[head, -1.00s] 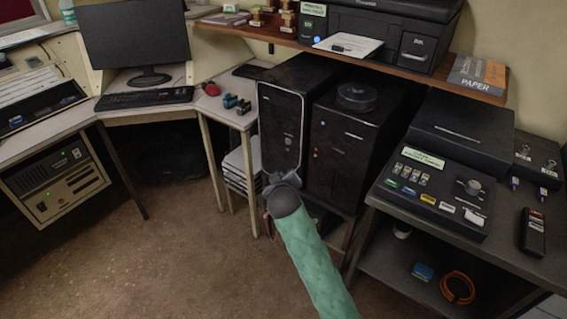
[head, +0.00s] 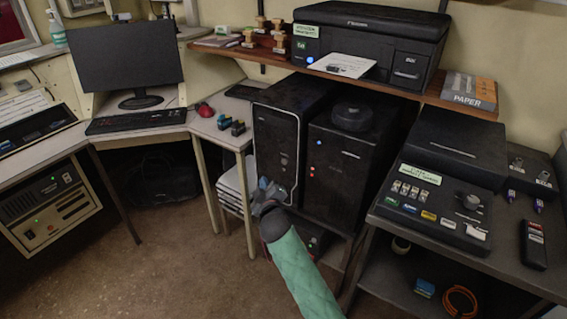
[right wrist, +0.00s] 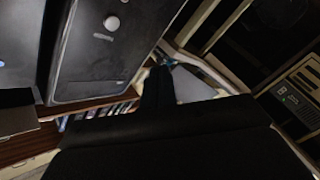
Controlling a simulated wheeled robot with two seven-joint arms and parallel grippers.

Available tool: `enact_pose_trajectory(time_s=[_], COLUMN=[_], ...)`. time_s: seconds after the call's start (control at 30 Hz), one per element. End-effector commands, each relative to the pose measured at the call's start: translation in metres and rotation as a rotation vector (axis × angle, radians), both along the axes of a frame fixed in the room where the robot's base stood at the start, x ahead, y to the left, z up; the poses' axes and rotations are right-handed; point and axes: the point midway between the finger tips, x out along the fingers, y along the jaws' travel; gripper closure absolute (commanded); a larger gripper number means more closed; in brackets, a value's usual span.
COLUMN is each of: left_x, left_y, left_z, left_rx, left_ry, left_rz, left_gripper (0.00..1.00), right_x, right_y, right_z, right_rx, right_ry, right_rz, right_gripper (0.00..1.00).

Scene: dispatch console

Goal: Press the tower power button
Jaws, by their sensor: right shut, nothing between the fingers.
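Two black computer towers stand side by side under the shelf. The left tower (head: 274,135) has a silver-edged front with a small pale round button (head: 284,161); the right tower (head: 345,180) shows a blue light and a red light on its front. My right gripper (head: 266,190) is shut and empty, in front of the left tower's lower front, below the button. In the right wrist view, the shut fingers (right wrist: 164,68) are beside the tower front (right wrist: 105,60), apart from its pale round button (right wrist: 111,23). My left gripper is not in view.
A shelf with a black printer (head: 370,45) overhangs the towers. A side table with a control panel (head: 436,202) stands at the right. A narrow table (head: 218,129) with small items and stacked white things below stands at the left. The floor in front is clear.

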Motion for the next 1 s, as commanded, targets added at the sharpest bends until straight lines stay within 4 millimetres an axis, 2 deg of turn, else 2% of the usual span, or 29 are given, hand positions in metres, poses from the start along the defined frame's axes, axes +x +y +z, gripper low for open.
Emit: enact_pose_trajectory(time_s=[0.53, 0.8, 1.0], left_x=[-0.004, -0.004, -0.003], left_y=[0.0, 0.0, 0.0], left_z=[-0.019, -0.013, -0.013], left_rx=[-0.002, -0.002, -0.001], left_ry=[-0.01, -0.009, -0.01], left_rz=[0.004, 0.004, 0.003], left_gripper=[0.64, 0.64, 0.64], right_x=[0.047, 0.065, 0.069], right_y=[-0.035, -0.048, -0.051], right_z=[-0.001, 0.001, 0.0], right_rx=[-0.002, -0.001, 0.0], right_ry=[0.0, 0.0, 0.001], right_rz=[-0.001, -0.001, -0.001], right_gripper=[1.0, 1.0, 1.0])
